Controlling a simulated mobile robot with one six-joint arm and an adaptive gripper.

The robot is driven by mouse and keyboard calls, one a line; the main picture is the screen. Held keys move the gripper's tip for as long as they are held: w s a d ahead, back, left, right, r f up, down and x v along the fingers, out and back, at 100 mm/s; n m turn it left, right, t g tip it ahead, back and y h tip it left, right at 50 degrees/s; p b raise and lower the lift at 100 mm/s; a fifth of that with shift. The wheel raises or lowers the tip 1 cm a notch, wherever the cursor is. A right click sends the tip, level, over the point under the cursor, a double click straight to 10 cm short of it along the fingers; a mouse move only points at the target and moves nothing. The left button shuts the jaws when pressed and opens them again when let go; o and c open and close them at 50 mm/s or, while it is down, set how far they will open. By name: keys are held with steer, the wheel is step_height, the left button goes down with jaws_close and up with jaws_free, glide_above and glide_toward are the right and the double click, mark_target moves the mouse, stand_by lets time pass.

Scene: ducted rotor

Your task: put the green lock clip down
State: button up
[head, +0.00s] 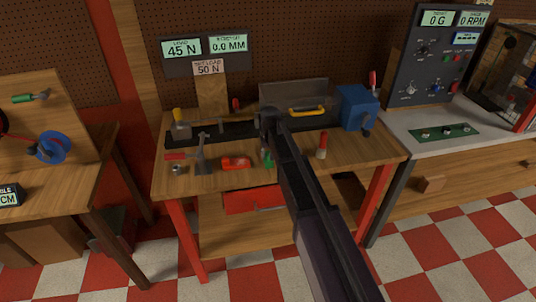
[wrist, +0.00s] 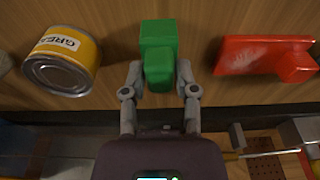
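The green lock clip (wrist: 158,40) is a blocky, two-part piece between the fingers of my gripper (wrist: 160,78) in the wrist view. The fingertips lie against its two sides, and the gripper looks shut on it. Wooden bench top shows around the clip. I cannot tell whether its underside touches the wood. In the head view a bit of green, the clip (head: 267,158), shows beside my arm above the front part of the bench; my arm hides most of it and the gripper.
A red part (wrist: 264,56) lies on one side of the clip and a yellow grease can (wrist: 64,58) on the other. The bench (head: 205,187) also holds a hammer-like tool (head: 201,155), a blue block (head: 356,106) and a red-topped item (head: 322,146). Bare wood lies between them.

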mark_target(269, 161)
steer(key=shift+o, duration=0.9)
steer(key=shift+r, duration=0.15)
step_height(269, 161, up, 12)
steer(key=s+p, duration=0.1)
steer(key=p, duration=1.1)
steer(key=shift+s+d, duration=0.25)
steer(key=shift+s, duration=0.1)
steer(key=s+d+m+g, duration=0.1)
steer(key=s+d+m, duration=0.2)
steer(key=s+d, duration=1.9)
steer(key=shift+s+d+g, duration=0.15)
steer(key=shift+s+g, duration=0.25)
steer(key=shift+s, duration=0.7)
